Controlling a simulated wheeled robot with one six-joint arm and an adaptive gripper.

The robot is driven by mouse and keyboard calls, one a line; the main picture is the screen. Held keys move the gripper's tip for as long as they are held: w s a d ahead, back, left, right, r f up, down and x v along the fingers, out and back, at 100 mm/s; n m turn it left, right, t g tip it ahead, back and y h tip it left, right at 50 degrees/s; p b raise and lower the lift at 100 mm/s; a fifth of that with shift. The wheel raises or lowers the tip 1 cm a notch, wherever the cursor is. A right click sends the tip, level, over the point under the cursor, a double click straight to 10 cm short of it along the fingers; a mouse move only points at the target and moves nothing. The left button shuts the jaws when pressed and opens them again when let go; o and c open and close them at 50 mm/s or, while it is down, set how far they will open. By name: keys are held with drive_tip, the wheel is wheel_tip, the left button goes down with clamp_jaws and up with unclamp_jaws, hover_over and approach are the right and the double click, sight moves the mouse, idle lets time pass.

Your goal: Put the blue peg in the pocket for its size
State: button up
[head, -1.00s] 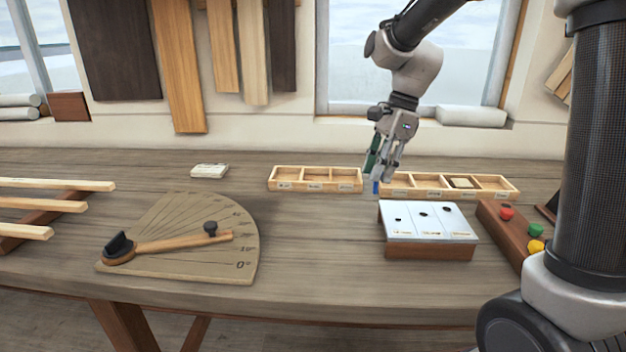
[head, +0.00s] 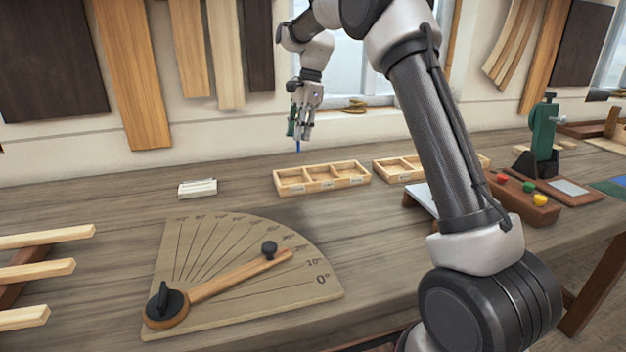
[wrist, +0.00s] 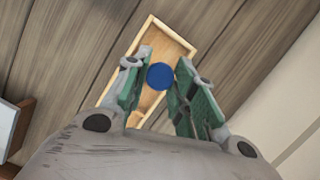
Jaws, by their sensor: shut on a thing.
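My gripper (head: 300,132) is shut on the blue peg (head: 298,147), which points down from its green-padded fingers. In the wrist view, the peg's round blue end (wrist: 160,76) shows between the fingertips (wrist: 159,90). A wooden three-pocket tray (head: 322,187) with small labels on its front stands on the bench. The peg appears above the tray's back left part in the head view. In the wrist view, a tray (wrist: 180,38) lies behind the peg, partly covered by the fingers. The labels are too small to read, and the gap between peg and tray cannot be told.
A second pocket tray (head: 390,178) and a white-topped block (head: 421,198) are partly hidden by my arm. A protractor board (head: 200,290) with a wooden pointer lies in front. A small white block (head: 197,188) sits left of the tray, with bare bench between.

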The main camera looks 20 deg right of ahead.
sight(299, 147)
drive_tip(key=shift+w+a+f, duration=0.15)
drive_tip(key=shift+f, duration=2.9)
drive_tip(key=o, duration=0.8)
drive_tip(key=shift+c, duration=0.2)
drive_tip(key=v, duration=1.2)
